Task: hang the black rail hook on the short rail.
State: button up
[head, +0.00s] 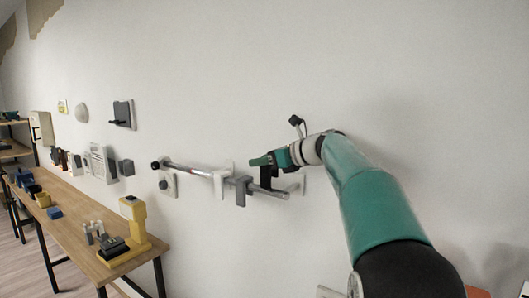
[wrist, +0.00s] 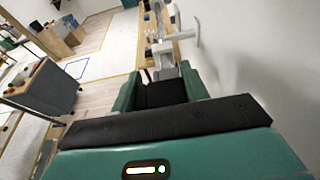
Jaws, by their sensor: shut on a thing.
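The short rail (head: 190,171) is a metal bar on the wall in the head view, with a dark knob at its left end. A white hook (head: 220,186) and a grey hook (head: 241,190) hang on it. My gripper (head: 271,160) is at the rail's right part, shut on the black rail hook (head: 265,178). The hook overlaps the rail in the picture; I cannot tell whether they touch. In the wrist view, the black hook (wrist: 160,94) is between the teal fingers, and its far side is hidden.
A wooden bench (head: 80,215) with yellow, blue and grey items runs along the wall at the left. Wall fittings, including a grey plate (head: 122,114), are above it. A small dark fitting (head: 295,121) is on the wall just above my gripper.

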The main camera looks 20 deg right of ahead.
aim_at(265, 178)
jog(key=shift+f, duration=0.5)
jog(key=shift+f, duration=2.25)
dwell(0.9)
jog(key=o, duration=1)
jog(key=shift+f, duration=0.1)
jog(key=shift+o, duration=0.2)
jog(key=v, duration=1.3)
jog(key=shift+s+d, duration=0.2)
jog(key=shift+s, duration=0.1)
